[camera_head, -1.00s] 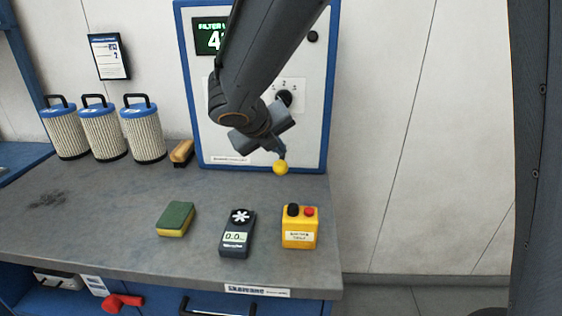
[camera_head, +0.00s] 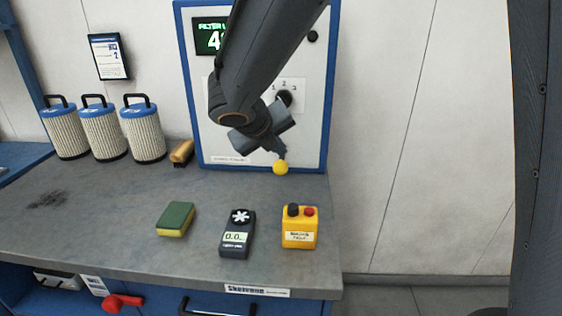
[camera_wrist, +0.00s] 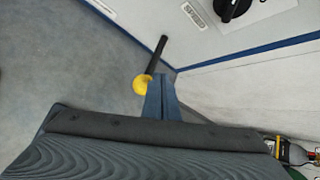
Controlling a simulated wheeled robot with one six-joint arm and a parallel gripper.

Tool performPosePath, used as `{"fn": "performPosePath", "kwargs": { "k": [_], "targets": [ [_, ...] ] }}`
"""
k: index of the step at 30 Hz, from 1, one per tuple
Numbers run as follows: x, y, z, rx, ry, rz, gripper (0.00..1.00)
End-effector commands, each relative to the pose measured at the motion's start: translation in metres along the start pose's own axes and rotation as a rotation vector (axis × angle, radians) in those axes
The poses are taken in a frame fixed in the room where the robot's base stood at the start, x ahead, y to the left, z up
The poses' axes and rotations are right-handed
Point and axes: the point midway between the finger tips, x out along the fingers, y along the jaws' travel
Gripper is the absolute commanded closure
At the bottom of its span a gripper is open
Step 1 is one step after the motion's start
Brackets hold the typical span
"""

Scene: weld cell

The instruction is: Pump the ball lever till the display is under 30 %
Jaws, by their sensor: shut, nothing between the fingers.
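The ball lever is a dark rod with a yellow ball (camera_head: 280,168) at its end. In the head view the ball shows just below my gripper (camera_head: 281,153), low in front of the panel. In the wrist view the ball (camera_wrist: 142,84) is beside the left side of my gripper's fingertips (camera_wrist: 160,80), and the rod runs up to the panel. My gripper is shut with nothing in it. I cannot tell whether it touches the ball. The display (camera_head: 208,37) is partly hidden by my arm; green text starting "FILTER" and a digit 4 show.
A selector knob (camera_head: 284,98) sits on the blue-framed panel (camera_head: 215,140). On the bench (camera_head: 110,220) are a sponge (camera_head: 176,218), a handheld meter (camera_head: 237,234), a yellow button box (camera_head: 299,228), a brush (camera_head: 181,152) and several filters (camera_head: 143,130).

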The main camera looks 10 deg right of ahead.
Motion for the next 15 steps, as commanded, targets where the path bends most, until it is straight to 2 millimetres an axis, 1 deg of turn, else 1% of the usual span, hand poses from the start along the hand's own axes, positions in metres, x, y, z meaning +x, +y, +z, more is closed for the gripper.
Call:
{"fn": "performPosePath", "kwargs": {
  "k": [9,15],
  "targets": [
    [0.0058,0.0040,-0.0040,-0.001,0.000,0.000,1.00],
    [0.0060,0.0042,-0.0041,0.000,0.000,0.000,1.00]
  ]
}}
